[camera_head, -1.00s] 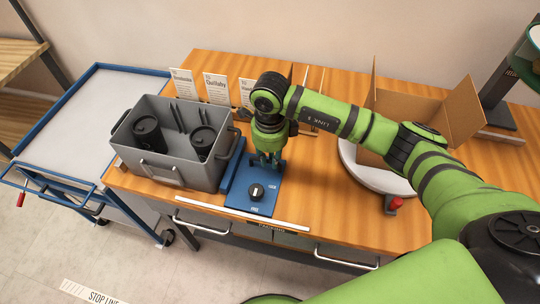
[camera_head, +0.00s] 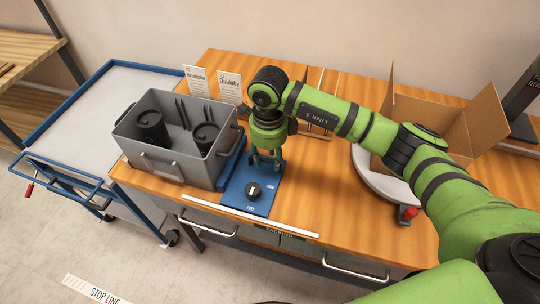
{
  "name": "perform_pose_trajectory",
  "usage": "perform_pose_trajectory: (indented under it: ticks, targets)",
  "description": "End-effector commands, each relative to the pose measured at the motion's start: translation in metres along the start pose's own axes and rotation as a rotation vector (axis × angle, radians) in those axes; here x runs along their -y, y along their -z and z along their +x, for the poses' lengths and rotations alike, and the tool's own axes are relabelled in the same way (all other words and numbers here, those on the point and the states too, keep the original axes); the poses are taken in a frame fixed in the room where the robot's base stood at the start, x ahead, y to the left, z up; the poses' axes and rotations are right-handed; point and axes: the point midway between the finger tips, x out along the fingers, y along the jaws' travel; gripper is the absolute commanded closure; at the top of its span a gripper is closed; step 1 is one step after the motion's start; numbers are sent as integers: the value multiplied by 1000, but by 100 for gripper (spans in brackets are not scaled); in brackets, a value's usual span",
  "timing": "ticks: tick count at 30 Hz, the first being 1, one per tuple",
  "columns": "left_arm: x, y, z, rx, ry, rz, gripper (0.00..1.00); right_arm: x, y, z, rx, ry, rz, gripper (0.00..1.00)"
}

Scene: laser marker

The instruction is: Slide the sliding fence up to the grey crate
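The grey crate (camera_head: 168,167) stands on the left of the wooden bench and holds black lidded cups and dark upright pieces. A blue fixture lies along its right side. Its upright blue strip, which looks like the sliding fence (camera_head: 232,166), is very close to the crate's right wall; I cannot tell if they touch. Its flat blue plate (camera_head: 237,195) carries a black knob (camera_head: 253,191). My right gripper (camera_head: 268,163) points down at the rear of the plate. Its fingertips are small and partly merge with the blue parts, so its grip is unclear. My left gripper is not in view.
A blue-framed cart (camera_head: 92,105) stands left of the bench (camera_head: 320,205). Label cards (camera_head: 230,88) stand behind the crate. An open cardboard box (camera_head: 430,112) sits on a round white turntable (camera_head: 363,168) at right, with a red knob (camera_head: 409,213) by it. Bare bench lies between.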

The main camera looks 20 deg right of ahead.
Motion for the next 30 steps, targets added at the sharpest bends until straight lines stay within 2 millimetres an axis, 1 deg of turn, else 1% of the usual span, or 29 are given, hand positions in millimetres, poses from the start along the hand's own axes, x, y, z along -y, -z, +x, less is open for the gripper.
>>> perform_pose_trajectory:
  ticks: [6, 8, 10, 14, 18, 22, 27, 30]
  targets:
    - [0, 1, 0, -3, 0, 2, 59, 0, 1, -1, -2, 0, 1, 57]
    - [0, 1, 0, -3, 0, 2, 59, 1, 0, -4, -1, 1, 1, 57]
    - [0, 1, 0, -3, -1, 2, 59, 1, 0, -12, 0, 2, 1, 57]
    - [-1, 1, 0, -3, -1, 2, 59, 2, 0, -36, 2, 4, 0, 57]
    - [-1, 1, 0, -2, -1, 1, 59, 1, 0, -68, 2, 4, 0, 57]
    - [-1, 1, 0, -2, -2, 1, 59, 1, 0, -93, 1, 4, 1, 57]
    - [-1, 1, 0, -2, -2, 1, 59, 0, 0, -114, 0, 1, 0, 57]
    - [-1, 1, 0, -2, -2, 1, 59, 0, 0, -119, 0, 1, 0, 57]
